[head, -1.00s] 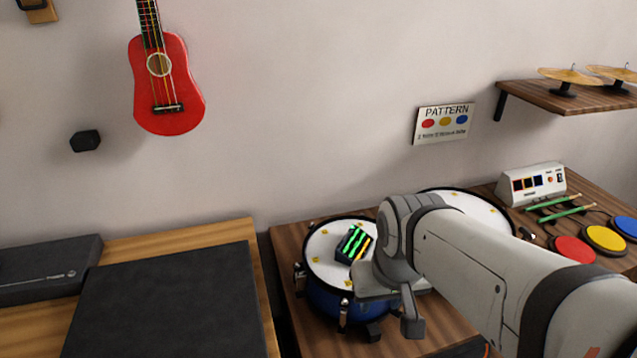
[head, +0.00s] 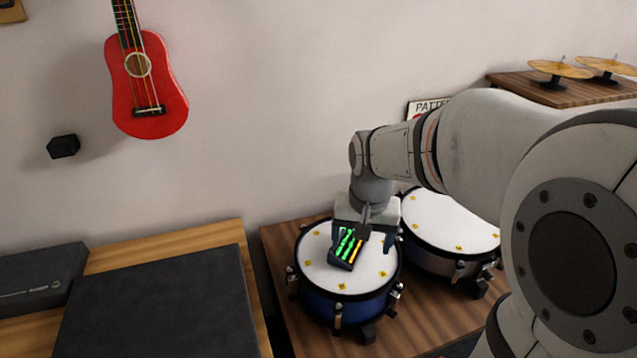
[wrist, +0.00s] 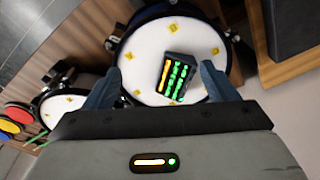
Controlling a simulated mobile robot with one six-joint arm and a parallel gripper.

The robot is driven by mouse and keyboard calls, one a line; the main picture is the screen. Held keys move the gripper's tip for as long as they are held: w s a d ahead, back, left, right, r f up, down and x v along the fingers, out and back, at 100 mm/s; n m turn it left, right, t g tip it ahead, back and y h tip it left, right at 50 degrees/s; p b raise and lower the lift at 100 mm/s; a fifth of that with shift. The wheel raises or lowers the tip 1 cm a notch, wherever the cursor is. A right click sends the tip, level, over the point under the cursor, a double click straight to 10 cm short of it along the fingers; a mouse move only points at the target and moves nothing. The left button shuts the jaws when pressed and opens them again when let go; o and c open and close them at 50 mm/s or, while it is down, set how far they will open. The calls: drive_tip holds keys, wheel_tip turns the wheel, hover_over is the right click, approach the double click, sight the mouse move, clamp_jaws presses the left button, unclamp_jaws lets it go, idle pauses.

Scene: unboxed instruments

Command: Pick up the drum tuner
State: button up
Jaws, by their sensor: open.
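The drum tuner is a small dark box (head: 346,250) with lit green and orange bars on its face. It lies on the white head of the blue drum (head: 345,299). In the wrist view the tuner (wrist: 175,76) shows between and beyond the two fingers. My gripper (head: 363,244) is open, pointing down over the drum head beside and just above the tuner. In the wrist view its fingertips (wrist: 162,75) stand apart with the tuner between their lines. I cannot tell whether a finger touches it.
A second drum (head: 450,222) stands to the right, partly behind my arm. A black flat case (head: 160,305) lies on the left table. A red ukulele (head: 146,95) hangs on the wall. Cymbals (head: 560,68) sit on a shelf (head: 560,92) at upper right.

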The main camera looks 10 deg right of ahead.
sight(348, 245)
drive_tip(key=shift+o, duration=0.5)
drive_tip(key=w+f+m, duration=0.1)
drive_tip(key=w, duration=0.2)
drive_tip(key=w+f+m, duration=0.1)
drive_tip(key=w+f, duration=0.1)
drive_tip(key=w, duration=0.2)
drive_tip(key=w+f+m+g, duration=0.1)
drive_tip(key=w+f, duration=0.1)
drive_tip(key=w, duration=0.1)
drive_tip(key=shift+w+d+p, duration=0.25)
drive_tip(key=shift+w+p, duration=0.1)
drive_tip(key=shift+w, duration=0.05)
drive_tip(key=shift+w+f, duration=0.25)
drive_tip(key=shift+w, duration=0.05)
wheel_tip(348, 245, down, 8)
drive_tip(key=shift+r+p, duration=0.1)
drive_tip(key=shift+p, duration=0.3)
drive_tip(key=shift+c, duration=0.2)
drive_tip(key=c, duration=1.1)
